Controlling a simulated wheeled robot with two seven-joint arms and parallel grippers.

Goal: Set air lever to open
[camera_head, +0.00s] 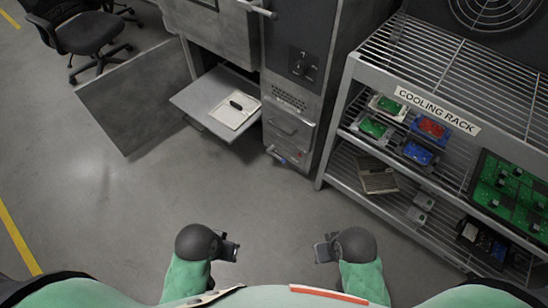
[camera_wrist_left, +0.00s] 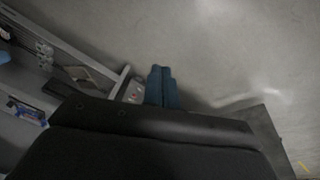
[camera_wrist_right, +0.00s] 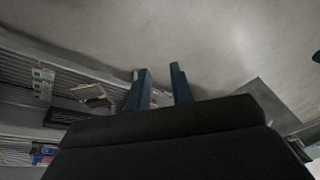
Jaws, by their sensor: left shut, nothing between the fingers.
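No part in view is labelled as the air lever. A dark panel with a black switch (camera_head: 302,65) sits higher on the same machine. My left gripper (camera_head: 234,250) is near the bottom of the head view, well apart from the machine; its blue fingers (camera_wrist_left: 161,87) are together and empty. My right gripper (camera_head: 320,251) is also far from it; its fingers (camera_wrist_right: 159,88) are apart and empty.
A cooling rack (camera_head: 345,75) with several coloured boxes and green boards stands at the right. An open door panel (camera_head: 135,95) and a pulled-out shelf (camera_head: 190,100) holding a white tray jut out at left. An office chair (camera_head: 80,35) is behind. The floor (camera_head: 240,195) before me is clear.

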